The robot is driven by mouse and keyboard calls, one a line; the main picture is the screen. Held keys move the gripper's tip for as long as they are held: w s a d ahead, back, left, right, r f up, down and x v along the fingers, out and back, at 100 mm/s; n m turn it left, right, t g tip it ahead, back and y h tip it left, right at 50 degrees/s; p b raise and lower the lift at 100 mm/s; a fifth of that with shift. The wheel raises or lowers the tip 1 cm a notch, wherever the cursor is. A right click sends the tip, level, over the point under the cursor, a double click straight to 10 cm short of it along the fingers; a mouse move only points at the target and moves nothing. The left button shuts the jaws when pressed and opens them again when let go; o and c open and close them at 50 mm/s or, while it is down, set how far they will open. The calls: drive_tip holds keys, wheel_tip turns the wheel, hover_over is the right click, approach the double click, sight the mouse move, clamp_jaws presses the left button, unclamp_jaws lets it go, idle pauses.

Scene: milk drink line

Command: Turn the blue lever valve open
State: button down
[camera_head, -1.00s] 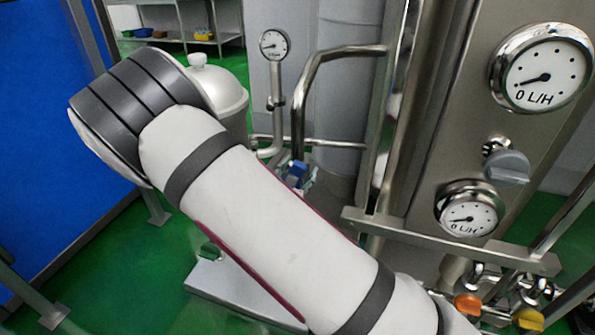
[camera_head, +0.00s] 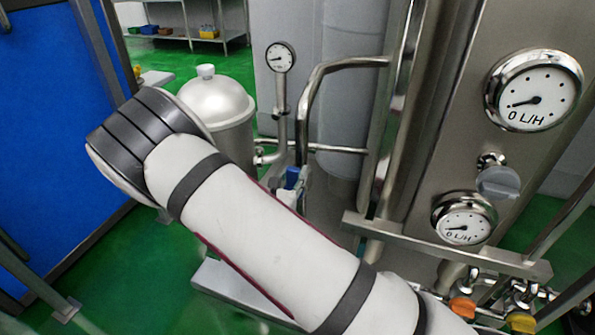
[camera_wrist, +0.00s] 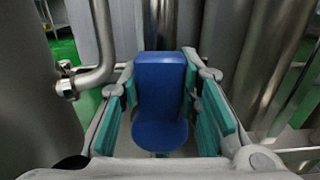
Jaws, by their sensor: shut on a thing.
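The blue lever (camera_wrist: 160,92) stands between the two teal-padded fingers of my gripper (camera_wrist: 160,100) in the wrist view. It has a raised block at its far end and a rounded near end. My gripper is shut on it. In the head view only a small part of the blue lever (camera_head: 292,177) shows, beside the upright pipe. My arm hides my gripper and most of the valve there.
Bent steel pipes (camera_head: 318,75) and a small gauge (camera_head: 280,58) rise behind the lever. A lidded steel vessel (camera_head: 217,100) stands to the left. A steel panel (camera_head: 450,130) with round gauges is on the right. Blue panel (camera_head: 50,130) at far left.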

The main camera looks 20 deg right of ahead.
drive_tip(key=shift+a, duration=0.1)
drive_tip(key=c, duration=1.2)
unclamp_jaws()
drive_tip(key=shift+o, duration=0.2)
drive_tip(key=v, duration=1.2)
